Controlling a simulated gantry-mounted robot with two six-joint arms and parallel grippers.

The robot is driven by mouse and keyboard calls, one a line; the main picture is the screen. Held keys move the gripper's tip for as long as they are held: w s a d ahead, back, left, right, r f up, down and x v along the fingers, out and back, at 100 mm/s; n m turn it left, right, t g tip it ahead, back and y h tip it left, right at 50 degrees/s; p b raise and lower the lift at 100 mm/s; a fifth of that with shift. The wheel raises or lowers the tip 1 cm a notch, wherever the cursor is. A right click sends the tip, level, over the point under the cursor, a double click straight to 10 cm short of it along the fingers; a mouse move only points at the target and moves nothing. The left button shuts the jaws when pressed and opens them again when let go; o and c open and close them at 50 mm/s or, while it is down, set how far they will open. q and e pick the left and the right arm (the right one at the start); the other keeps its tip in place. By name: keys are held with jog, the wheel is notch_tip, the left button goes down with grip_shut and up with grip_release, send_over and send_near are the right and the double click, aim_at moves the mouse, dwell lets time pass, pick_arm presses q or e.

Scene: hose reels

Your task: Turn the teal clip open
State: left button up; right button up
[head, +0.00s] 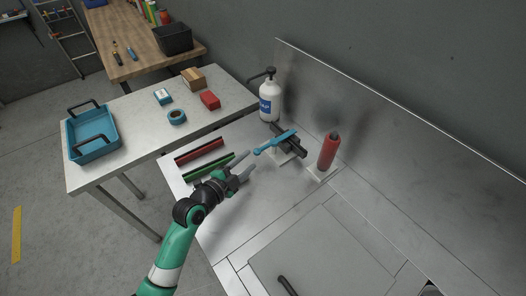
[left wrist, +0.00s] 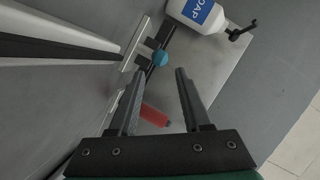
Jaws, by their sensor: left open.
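The teal clip (head: 275,142) is a long teal bar lying at a slant across a dark block (head: 290,143) on a pale base. Its rounded end points toward my left gripper. My left gripper (head: 247,162) is open and empty, in front of and to the left of the clip, with a gap between. In the left wrist view the clip's round teal end (left wrist: 159,59) shows just ahead of the gap between the open fingertips (left wrist: 159,75). Most of the bar is hidden in that view. My right gripper is not in view.
A red cylinder (head: 328,151) stands right of the clip. A white soap bottle (head: 269,103) stands behind. Red (head: 199,152) and green (head: 213,168) strips lie left. A wall panel (head: 400,130) closes the back.

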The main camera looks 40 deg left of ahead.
aim_at(258, 152)
pick_arm(q)
jog(key=b+x, duration=0.2)
jog(key=x, duration=0.7)
jog(key=shift+d, duration=0.1)
grip_shut()
jog(key=shift+r, duration=0.1)
dwell(0.9)
